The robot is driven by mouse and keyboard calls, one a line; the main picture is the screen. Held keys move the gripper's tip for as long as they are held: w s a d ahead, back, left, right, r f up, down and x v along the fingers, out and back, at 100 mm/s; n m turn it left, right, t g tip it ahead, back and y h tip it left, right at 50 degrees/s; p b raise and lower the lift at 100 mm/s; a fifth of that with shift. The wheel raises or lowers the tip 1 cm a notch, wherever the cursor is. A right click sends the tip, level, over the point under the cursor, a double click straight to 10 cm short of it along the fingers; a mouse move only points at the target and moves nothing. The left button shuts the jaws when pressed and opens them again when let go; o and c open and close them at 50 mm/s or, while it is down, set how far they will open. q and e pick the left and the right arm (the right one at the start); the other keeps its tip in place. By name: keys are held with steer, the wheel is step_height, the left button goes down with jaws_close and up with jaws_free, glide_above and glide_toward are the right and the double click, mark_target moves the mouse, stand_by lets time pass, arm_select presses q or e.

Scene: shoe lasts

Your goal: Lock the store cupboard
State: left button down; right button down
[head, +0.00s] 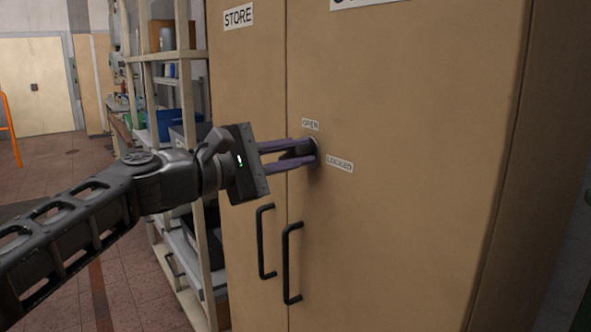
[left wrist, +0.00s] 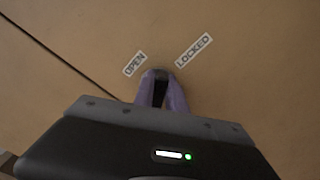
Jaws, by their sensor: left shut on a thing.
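The tan store cupboard (head: 400,180) stands closed in the head view, with a STORE sign (head: 238,16) on its left door. An OPEN label (head: 311,124) and a LOCKED label (head: 340,165) sit on the right door around a dark lock knob (head: 317,150). My left gripper (head: 308,153) reaches in from the left, its purple fingers shut on the knob. The left wrist view shows the fingertips (left wrist: 161,77) closed just below the OPEN label (left wrist: 135,63) and the LOCKED label (left wrist: 194,50). The fingers mostly hide the knob, so I cannot tell which way it points.
Two black door handles (head: 291,262) stick out below my gripper on either side of the door seam. An open shelf rack (head: 187,55) with bins stands left of the cupboard. The tiled floor (head: 60,172) at the left is mostly clear.

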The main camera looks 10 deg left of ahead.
arm_select(q)
steer(key=m+b, duration=0.1)
steer(key=f+m+b, duration=0.1)
steer(key=m+b, duration=0.1)
steer(key=shift+d+m, duration=0.1)
steer(key=shift+m, duration=0.2)
steer(key=shift+m+b, duration=1.1)
steer(key=shift+m, duration=0.2)
steer(key=c, duration=1.4)
jaws_free()
steer(key=shift+o, duration=0.2)
steer(key=shift+s, duration=0.15)
steer(key=v, duration=0.7)
steer(key=shift+s+a, duration=0.25)
steer(key=shift+a, duration=0.05)
steer(key=shift+r, duration=0.1)
